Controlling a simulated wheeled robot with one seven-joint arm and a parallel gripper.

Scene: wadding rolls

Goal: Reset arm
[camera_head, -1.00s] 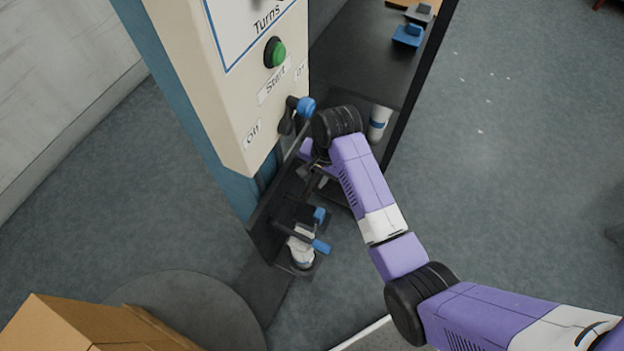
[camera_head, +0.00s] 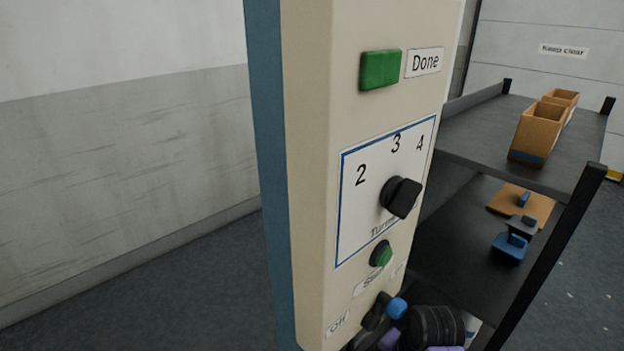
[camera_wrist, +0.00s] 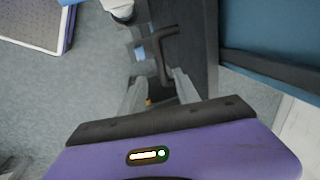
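My gripper (camera_wrist: 159,78) shows in the wrist view with its two grey fingers apart and nothing visible held between them. A black bracket-shaped handle (camera_wrist: 160,48) lies just beyond the fingertips; I cannot tell whether they touch it. In the head view, a purple and black part of my arm (camera_head: 434,326) shows at the bottom edge, beside the control panel's lower end.
The cream control panel (camera_head: 317,190) carries a black turns knob (camera_head: 401,197), a green start button (camera_head: 381,254) and a green done button (camera_head: 380,69). A dark shelf rack (camera_head: 470,150) with cardboard bins (camera_head: 538,130) stands to its right.

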